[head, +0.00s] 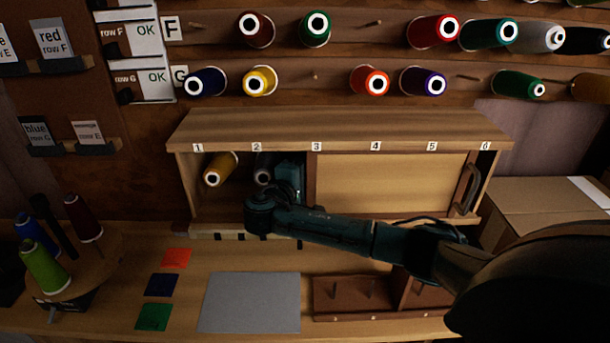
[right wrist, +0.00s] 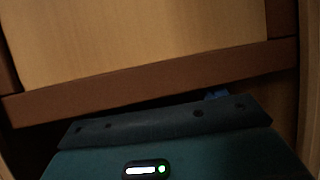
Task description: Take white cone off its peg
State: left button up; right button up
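A white-grey cone (head: 543,38) sits on the upper wall row at the far right. Another cone (head: 264,167), dark greyish in the shade, is in cabinet bay 2, partly hidden by my right gripper; its true colour is hard to tell. My right gripper (head: 289,171) reaches into the cabinet opening, just right of that cone. Its fingers are hidden, so I cannot tell whether it is open or touches the cone. In the right wrist view, the gripper's teal housing (right wrist: 160,145) fills the bottom; no fingers or cone show. My left gripper is not in view.
The cabinet (head: 340,128) has a gold cone (head: 220,168) in bay 1. A sliding panel (head: 385,180) covers bays 3 to 5, close beside my right gripper. A grey mat (head: 250,302) lies bare on the bench. A cone stand (head: 95,262) is at left.

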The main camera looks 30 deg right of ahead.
jog(key=c, duration=1.1)
jog(key=shift+s+a+r, duration=0.15)
jog(key=shift+s+a, duration=0.45)
jog(key=shift+s, duration=0.3)
jog(key=shift+c, duration=0.4)
jog(key=shift+s+a, duration=0.25)
jog(key=shift+s, duration=0.15)
jog(key=shift+c, duration=1.1)
jog(key=shift+s+a+f, duration=0.2)
jog(key=shift+s+a, duration=0.35)
jog(key=shift+s, duration=0.1)
grip_shut()
jog(key=s, duration=0.1)
jog(key=s+a+r, duration=0.2)
jog(key=s, duration=0.1)
jog(key=shift+a, duration=0.2)
jog(key=shift+s+a+r, duration=0.1)
jog(key=shift+s+a, duration=0.05)
jog(key=shift+s, duration=0.25)
jog(key=shift+s+a+r, duration=0.1)
jog(key=shift+s+a, duration=0.05)
jog(key=shift+s, duration=0.25)
grip_release()
